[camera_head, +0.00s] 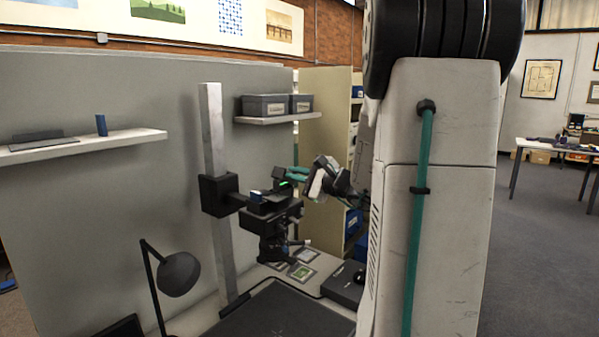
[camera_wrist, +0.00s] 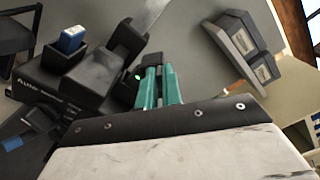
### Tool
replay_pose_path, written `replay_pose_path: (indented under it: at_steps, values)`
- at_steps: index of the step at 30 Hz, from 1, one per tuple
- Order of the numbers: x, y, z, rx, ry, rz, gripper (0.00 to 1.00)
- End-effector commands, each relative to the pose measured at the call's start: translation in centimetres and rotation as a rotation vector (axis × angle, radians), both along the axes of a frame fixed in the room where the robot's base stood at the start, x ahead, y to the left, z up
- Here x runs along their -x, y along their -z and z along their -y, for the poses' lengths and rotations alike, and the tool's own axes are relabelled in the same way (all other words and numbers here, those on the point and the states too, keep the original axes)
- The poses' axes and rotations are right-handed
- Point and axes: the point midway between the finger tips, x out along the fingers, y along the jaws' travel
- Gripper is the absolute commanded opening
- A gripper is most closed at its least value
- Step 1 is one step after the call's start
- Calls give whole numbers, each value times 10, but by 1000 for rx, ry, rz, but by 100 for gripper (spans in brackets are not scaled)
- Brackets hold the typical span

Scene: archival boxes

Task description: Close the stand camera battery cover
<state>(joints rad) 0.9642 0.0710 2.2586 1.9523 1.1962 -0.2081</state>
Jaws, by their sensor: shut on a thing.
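The stand camera (camera_head: 273,208) is a black body on a bracket on the grey upright column. In the wrist view its top (camera_wrist: 50,82) shows, with a blue battery (camera_wrist: 72,40) standing in an open slot. A dark raised flap, which looks like the battery cover (camera_wrist: 112,72), stands beside it. My gripper (camera_head: 291,174) is right of the camera top, beside a small green light. Its teal fingers (camera_wrist: 156,72) are shut on a dark piece, apparently the cover's edge; the fingers partly hide the contact.
A grey column (camera_head: 213,130) rises behind the camera. A shelf with grey boxes (camera_head: 268,106) is above and behind. A desk lamp (camera_head: 178,273) stands at lower left. Below the camera are a dark copy board (camera_head: 280,312) and small pictures (camera_head: 302,272).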

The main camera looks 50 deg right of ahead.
Motion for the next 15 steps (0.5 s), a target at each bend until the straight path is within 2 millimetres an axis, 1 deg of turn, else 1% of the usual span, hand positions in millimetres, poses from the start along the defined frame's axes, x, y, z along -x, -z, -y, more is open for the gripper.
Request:
replay_pose_path:
  at_steps: [9, 15]
  values:
    - [1, 11, -13, 289, 0, 21, 0]
    - [2, 18, -19, 443, 0, 33, 0]
